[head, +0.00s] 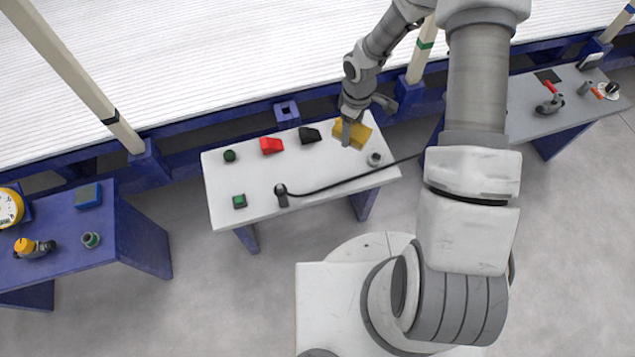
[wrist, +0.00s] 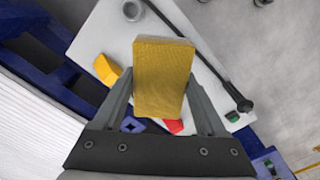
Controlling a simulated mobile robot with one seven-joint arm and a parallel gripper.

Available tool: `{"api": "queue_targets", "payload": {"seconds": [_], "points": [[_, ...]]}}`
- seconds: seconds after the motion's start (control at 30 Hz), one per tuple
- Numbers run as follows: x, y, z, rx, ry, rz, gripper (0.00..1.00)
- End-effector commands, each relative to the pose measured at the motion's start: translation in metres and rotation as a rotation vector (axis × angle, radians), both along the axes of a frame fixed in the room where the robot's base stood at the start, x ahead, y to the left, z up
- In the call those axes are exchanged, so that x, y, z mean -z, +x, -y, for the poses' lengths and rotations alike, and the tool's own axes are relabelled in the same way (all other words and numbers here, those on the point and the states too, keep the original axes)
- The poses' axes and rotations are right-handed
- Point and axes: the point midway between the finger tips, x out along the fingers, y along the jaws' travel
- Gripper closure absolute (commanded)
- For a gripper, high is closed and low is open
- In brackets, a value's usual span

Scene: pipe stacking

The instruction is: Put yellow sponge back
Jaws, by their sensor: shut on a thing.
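The yellow sponge (wrist: 163,75) is a thick block held between the two fingers of my gripper (wrist: 162,108) in the wrist view. My gripper is shut on it, one finger on each side. In the head view my gripper (head: 350,130) is over the right back part of the white table (head: 252,180). Yellow shows around its fingers there, and I cannot cleanly part the sponge from the yellow block behind it. The sponge hides part of the table in the wrist view.
A separate yellow-orange block (wrist: 107,70) lies on the table. Red (head: 271,146) and black (head: 309,135) blocks and a green knob (head: 229,156) line the back. A grey ring (head: 374,159), a dark rod (head: 330,183) and a green button (head: 239,201) are nearer. The table's middle is mostly clear.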

Motion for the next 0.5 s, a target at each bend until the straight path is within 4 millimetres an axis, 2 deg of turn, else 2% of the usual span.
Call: {"api": "queue_targets", "payload": {"seconds": [0.03,0.2,0.33,0.5], "points": [[0.016,0.009,-0.004,-0.095,0.002,0.002,0.78],[0.036,0.033,-0.015,-0.430,0.002,0.004,0.78],[0.045,0.048,-0.020,-0.635,0.003,0.004,0.78],[0.050,0.058,-0.025,-0.800,0.003,0.004,0.78]]}}
